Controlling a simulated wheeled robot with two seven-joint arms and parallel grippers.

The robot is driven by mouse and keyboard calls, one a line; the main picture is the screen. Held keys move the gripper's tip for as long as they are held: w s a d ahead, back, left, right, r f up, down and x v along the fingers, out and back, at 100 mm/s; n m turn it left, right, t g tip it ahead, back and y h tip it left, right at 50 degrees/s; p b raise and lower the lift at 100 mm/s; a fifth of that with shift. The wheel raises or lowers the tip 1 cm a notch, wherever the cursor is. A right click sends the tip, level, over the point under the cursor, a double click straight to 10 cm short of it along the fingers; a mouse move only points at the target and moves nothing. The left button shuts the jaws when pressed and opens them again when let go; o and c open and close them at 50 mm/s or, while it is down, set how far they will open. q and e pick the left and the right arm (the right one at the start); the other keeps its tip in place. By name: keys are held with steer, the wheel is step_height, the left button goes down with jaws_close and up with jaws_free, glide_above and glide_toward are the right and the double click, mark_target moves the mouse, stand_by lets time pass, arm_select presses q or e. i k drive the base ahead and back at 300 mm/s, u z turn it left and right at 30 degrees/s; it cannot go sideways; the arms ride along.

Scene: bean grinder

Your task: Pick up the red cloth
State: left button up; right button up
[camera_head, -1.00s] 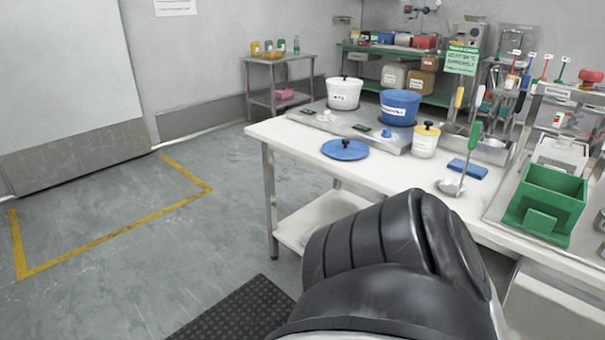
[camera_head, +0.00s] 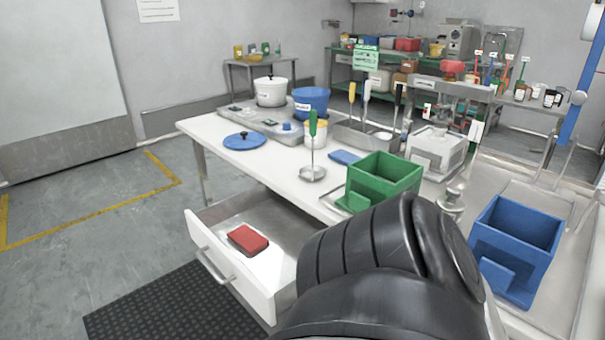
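A small folded red cloth (camera_head: 248,239) lies inside an open white drawer (camera_head: 270,286) under the white table, near the drawer's left front. Nothing covers the cloth. A large black part of my own arm fills the bottom middle of the view and hides the right end of the drawer. Neither of my grippers shows, so I cannot see whether they are open or shut.
The white table (camera_head: 225,160) carries a blue lid (camera_head: 244,141), a ladle (camera_head: 313,172), a blue cloth (camera_head: 344,157) and a green bin (camera_head: 383,176). A blue bin (camera_head: 517,250) stands at the right. A black mat (camera_head: 160,310) lies on the floor before the drawer. The floor at left is clear.

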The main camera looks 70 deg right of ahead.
mark_target(251, 242)
steer(key=k, duration=0.15)
steer(key=z, duration=1.15)
